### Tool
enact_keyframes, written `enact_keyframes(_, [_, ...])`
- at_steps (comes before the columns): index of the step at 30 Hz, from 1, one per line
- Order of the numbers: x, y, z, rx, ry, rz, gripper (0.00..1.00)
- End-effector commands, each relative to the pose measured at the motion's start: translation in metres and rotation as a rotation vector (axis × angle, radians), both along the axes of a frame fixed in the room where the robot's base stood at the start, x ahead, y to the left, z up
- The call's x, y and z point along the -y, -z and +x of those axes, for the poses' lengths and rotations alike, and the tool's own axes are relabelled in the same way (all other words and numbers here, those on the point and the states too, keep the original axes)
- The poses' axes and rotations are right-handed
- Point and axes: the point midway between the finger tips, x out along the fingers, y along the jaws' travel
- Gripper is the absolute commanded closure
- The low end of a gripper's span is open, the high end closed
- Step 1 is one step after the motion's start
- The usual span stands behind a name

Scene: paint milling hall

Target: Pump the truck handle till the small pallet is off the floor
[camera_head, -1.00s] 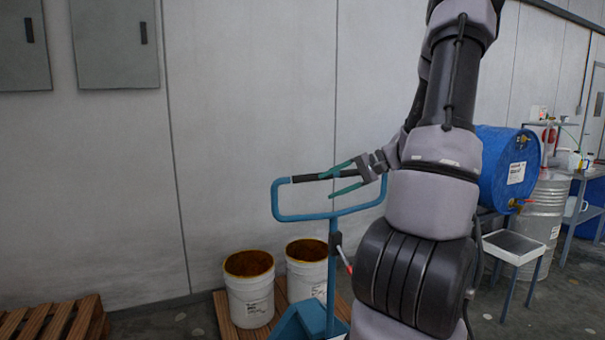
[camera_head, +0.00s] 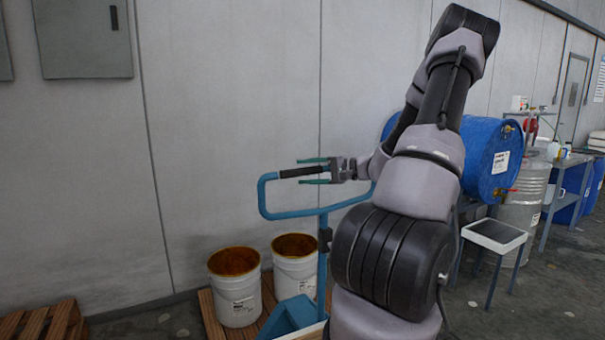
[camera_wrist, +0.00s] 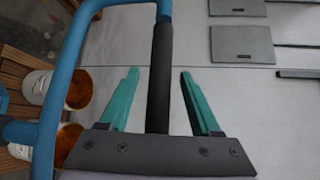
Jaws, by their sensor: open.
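The blue truck handle (camera_head: 264,197) is a loop on an upright post, with a black grip along its top bar (camera_head: 303,171). My gripper (camera_head: 314,171) is open, with its green fingers above and below the black grip. In the wrist view the black grip (camera_wrist: 160,75) runs between the two fingers (camera_wrist: 155,90), with a gap on each side. The small wooden pallet (camera_head: 209,314) carries two white buckets (camera_head: 235,290) (camera_head: 295,268) of brown-orange contents. The blue truck base (camera_head: 292,316) is at the pallet. The frames do not clearly show the pallet's clearance from the floor.
Another wooden pallet (camera_head: 42,322) lies at the lower left. A blue drum (camera_head: 488,150) lies on a stand at right, near a small tray stand (camera_head: 495,235) and a steel drum (camera_head: 524,205). The wall stands close behind the handle.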

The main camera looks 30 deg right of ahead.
Motion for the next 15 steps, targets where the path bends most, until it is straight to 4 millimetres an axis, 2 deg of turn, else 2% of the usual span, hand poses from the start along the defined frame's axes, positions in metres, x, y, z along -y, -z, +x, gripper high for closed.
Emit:
enact_keyframes(4, [-0.0087,0.0018,0.0076,0.000,-0.001,0.000,0.36])
enact_keyframes(13, [-0.0102,0.0021,0.0092,-0.001,0.000,-0.001,0.36])
enact_keyframes(14, [-0.0101,0.0021,0.0091,-0.001,0.000,-0.001,0.43])
enact_keyframes(15, [-0.0101,0.0021,0.0091,-0.001,0.000,-0.001,0.59])
